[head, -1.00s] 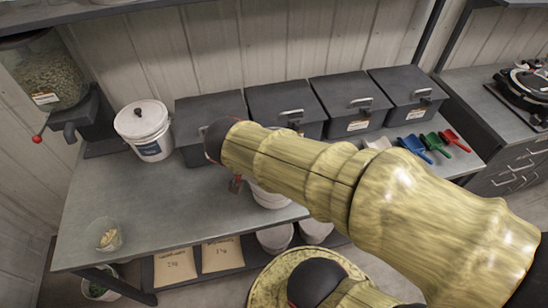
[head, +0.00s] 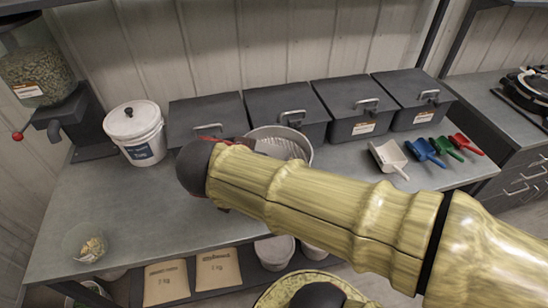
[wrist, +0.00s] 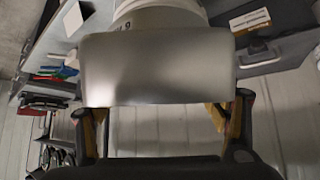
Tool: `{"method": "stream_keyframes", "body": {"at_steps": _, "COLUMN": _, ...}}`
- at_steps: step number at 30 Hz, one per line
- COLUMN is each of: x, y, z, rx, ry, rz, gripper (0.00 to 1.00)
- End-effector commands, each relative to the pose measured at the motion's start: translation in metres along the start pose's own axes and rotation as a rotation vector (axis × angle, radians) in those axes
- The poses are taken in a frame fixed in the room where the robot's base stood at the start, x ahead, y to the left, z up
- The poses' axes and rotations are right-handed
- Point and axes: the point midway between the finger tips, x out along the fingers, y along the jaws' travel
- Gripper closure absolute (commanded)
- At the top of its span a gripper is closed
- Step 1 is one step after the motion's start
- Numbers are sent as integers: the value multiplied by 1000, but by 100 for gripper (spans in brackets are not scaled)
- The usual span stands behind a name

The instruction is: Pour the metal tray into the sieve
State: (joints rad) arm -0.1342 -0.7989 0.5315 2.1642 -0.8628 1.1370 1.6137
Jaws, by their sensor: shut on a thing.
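My gripper (wrist: 163,108) is shut on the metal tray (wrist: 155,70), with one finger at each side of it. A broad, smooth grey face of the tray faces the wrist camera; its inside and any contents are hidden. In the head view my arm hides the tray and most of the gripper. A round, grey-rimmed vessel (head: 306,150), apparently the sieve, shows just behind my arm, with a pale ribbed inside. In the wrist view a white, bucket-like wall (wrist: 125,26) shows just beyond the tray. I cannot tell whether the tray touches it.
Several dark lidded bins (head: 355,105) line the back of the bench (head: 120,215). A lidded white bucket (head: 135,130) stands left. A white scoop (head: 388,157) and coloured scoops lie right. A clear cup (head: 87,245) stands front left. The left bench middle is clear.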

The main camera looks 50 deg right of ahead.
Motion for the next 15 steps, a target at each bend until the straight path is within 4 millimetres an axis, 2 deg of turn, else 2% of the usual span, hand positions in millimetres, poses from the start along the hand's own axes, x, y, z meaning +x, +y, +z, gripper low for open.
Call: {"method": "stream_keyframes", "body": {"at_steps": 15, "x": 0, "y": -1, "z": 7, "rx": -1, "ry": 134, "rz": -3, "gripper": 52}}
